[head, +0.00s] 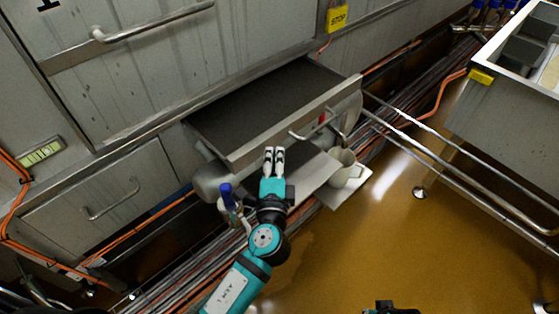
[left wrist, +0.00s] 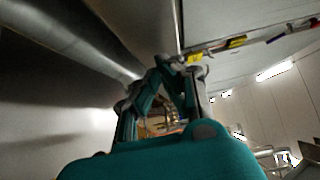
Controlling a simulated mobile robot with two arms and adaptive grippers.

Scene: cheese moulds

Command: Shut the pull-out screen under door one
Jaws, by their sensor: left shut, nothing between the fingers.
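The pull-out screen (head: 262,103) is a dark flat tray with a pale metal front. It stands pulled out from the cabinet wall, below the door marked 1 (head: 105,70). Its front panel (head: 290,127) carries a bar handle on the right part. In the left wrist view the fingers (left wrist: 179,62) come together beside a pale metal surface. My right gripper's fingers do not show.
A smaller closed hatch with a handle (head: 105,200) is at left. A blue-handled valve (head: 227,193) and a pale jug (head: 345,170) stand near the pipes below the screen. A metal trolley (head: 500,105) with rails is at right.

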